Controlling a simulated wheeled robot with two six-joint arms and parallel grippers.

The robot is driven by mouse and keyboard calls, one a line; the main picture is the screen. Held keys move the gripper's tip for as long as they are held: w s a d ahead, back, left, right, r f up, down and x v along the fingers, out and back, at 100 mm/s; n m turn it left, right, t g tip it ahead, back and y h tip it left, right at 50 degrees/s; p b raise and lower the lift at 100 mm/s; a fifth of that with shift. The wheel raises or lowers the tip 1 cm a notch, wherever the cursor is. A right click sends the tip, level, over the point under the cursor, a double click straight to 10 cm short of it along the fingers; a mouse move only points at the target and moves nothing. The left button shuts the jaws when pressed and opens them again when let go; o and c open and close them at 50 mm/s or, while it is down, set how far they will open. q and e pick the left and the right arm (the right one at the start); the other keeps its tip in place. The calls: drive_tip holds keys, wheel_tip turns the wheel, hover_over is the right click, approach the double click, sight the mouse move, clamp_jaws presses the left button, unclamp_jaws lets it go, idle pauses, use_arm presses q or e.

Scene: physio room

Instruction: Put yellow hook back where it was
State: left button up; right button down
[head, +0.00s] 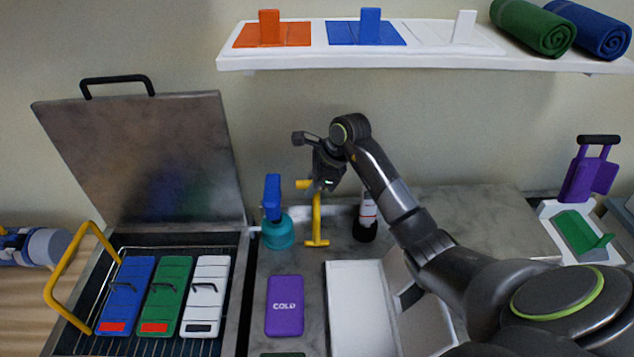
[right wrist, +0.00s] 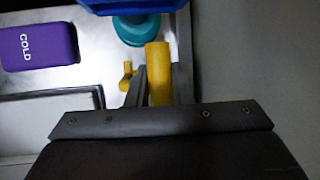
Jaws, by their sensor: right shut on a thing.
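The yellow hook (head: 316,222) stands roughly upright over the grey counter, behind the purple COLD pack (head: 285,306) and just right of the teal spray bottle (head: 277,232) with a blue head. My right gripper (head: 322,183) is shut on the upper part of the hook. In the right wrist view the yellow hook (right wrist: 158,75) sits between the two fingers. I cannot tell whether its lower end touches the counter. My left gripper is not in view.
A dark bottle (head: 365,222) stands close right of the hook. An open metal lid (head: 150,160) rises behind the rack of blue, green and white packs at left. A white tray (head: 355,342) lies in front. A wall shelf (head: 400,60) holds coloured holders and rolled towels.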

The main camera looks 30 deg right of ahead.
drive_tip(key=shift+s+a+r, duration=0.1)
drive_tip(key=shift+s+a, duration=0.05)
drive_tip(key=shift+a, duration=0.3)
drive_tip(key=shift+s+a+b, duration=0.1)
drive_tip(key=shift+b, duration=0.2)
drive_tip(key=c, duration=1.7)
unclamp_jaws()
drive_tip(key=o, duration=0.4)
drive_tip(key=shift+d+f, duration=0.2)
drive_tip(key=shift+d, duration=0.05)
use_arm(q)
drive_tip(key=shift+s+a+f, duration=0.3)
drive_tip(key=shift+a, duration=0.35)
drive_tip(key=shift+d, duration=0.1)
use_arm(e)
drive_tip(key=shift+a+r, duration=0.1)
